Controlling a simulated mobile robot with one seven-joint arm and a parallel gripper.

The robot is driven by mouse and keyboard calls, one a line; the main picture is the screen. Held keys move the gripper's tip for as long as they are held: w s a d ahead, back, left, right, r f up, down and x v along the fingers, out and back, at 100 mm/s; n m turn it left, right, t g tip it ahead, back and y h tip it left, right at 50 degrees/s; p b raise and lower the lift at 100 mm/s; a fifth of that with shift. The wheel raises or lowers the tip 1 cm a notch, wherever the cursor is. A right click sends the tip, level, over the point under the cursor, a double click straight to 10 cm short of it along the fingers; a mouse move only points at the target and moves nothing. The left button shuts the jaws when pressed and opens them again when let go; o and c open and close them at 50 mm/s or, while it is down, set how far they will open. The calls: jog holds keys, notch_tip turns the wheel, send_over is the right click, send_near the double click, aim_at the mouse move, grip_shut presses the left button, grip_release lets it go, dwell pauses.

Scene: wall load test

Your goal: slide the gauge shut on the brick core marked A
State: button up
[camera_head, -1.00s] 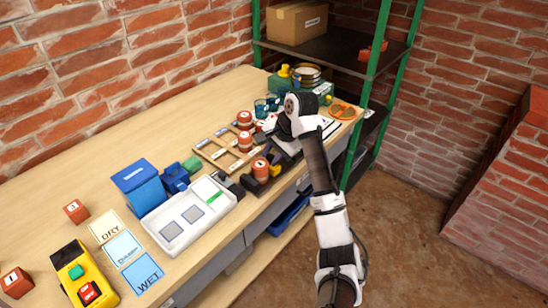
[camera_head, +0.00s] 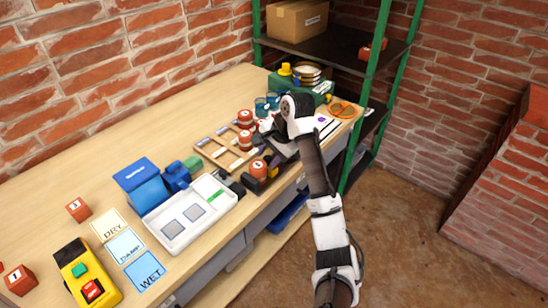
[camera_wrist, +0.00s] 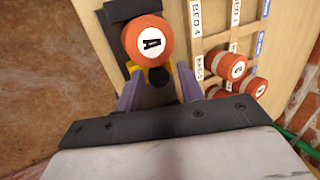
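The brick core marked A (camera_wrist: 148,42) is a round orange-red block with a white letter label. It also shows in the head view (camera_head: 259,169), near the bench's front edge. The gauge (camera_wrist: 120,12) has dark jaws beside the core; a yellow part and a dark round knob (camera_wrist: 158,76) lie next to the core on the gripper side. My gripper (camera_wrist: 160,82) has its two purple fingers apart, one on each side of the knob. Whether they touch it I cannot tell. In the head view my gripper (camera_head: 277,153) is partly hidden by my wrist.
A wooden rack (camera_head: 215,152) with labelled beds and other orange cores (camera_wrist: 232,66) lies beside the gauge. A white tray (camera_head: 170,246) and blue box stand to the left. Cups, a green case (camera_head: 322,92) and a green-posted shelf are at the back right.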

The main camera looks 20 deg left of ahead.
aim_at(269, 158)
jog(key=shift+d, duration=0.1)
notch_tip(269, 158, up, 7)
jog(key=p, duration=0.8)
jog(key=shift+f, duration=0.1)
dwell(0.3)
